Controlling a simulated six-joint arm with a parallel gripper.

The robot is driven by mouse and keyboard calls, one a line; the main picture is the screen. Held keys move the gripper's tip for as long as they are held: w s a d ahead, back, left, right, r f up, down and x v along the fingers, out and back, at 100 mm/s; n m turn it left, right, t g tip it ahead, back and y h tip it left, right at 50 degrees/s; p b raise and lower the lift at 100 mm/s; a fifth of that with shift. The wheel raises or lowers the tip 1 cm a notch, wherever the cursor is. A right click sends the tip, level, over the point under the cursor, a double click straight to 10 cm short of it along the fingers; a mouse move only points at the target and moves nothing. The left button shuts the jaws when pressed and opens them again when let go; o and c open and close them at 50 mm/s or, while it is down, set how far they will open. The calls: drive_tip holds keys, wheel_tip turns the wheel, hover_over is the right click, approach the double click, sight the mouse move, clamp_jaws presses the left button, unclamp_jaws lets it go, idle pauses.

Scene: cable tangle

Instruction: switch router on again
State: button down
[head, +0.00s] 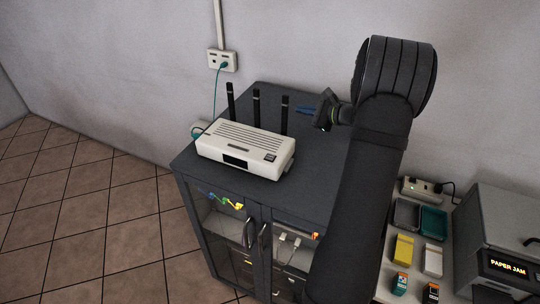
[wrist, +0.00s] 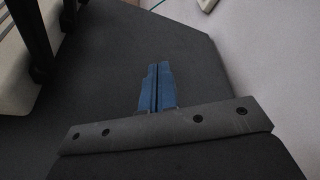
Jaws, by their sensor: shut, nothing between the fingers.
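The white router (head: 240,148) stands on top of the dark cabinet, with three upright black antennas at its back and a dark front panel. No lit indicator can be made out on it. In the wrist view, part of its pale body (wrist: 14,75) and black antennas show at the left edge. My gripper (head: 303,110) is shut and empty, right of the antennas above the cabinet's back part. Its blue fingers (wrist: 158,75) lie together in the wrist view.
The cabinet top (head: 310,170) is clear right of the router. The wall is close behind it. Glass doors below show colored cables. At right, a lower surface holds trays (head: 433,222), a power strip (head: 422,187) and small boxes, beside a printer (head: 505,235) reading "PAPER JAM".

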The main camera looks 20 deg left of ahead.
drive_tip(key=shift+s+n, duration=0.3)
drive_tip(key=shift+s, duration=0.05)
drive_tip(key=s+n+h, duration=0.2)
drive_tip(key=s+d+n+g+h, duration=0.1)
drive_tip(key=s+n+h, duration=0.1)
drive_tip(key=s, duration=0.1)
drive_tip(key=shift+s+d+f+n+g, duration=0.2)
drive_tip(key=shift+s+n+g, duration=0.1)
drive_tip(key=shift+n, duration=0.1)
drive_tip(key=s+d+n+h, duration=0.1)
drive_tip(key=n, duration=0.1)
drive_tip(key=s+d+r+n+h, duration=0.1)
drive_tip(key=s+n+h, duration=0.1)
drive_tip(key=s+d+n+t+h, duration=0.1)
drive_tip(key=s+n+h, duration=0.1)
drive_tip(key=shift+s+d+r, duration=0.1)
drive_tip(key=shift+d+r, duration=0.05)
drive_tip(key=shift+d, duration=0.15)
drive_tip(key=s+a+r+n+t+h, duration=0.2)
drive_tip(key=s+a+r+n+h, duration=0.1)
drive_tip(key=s+n, duration=0.3)
wheel_tip(320, 180, up, 8)
drive_tip(key=n+t, duration=0.4)
drive_tip(key=n, duration=0.3)
hover_over(270, 157)
drive_tip(key=s, duration=0.1)
drive_tip(key=shift+d+f+h, duration=0.1)
drive_tip(key=shift+f+h, duration=0.1)
drive_tip(key=shift+h, duration=0.1)
drive_tip(key=shift+f, duration=4.45)
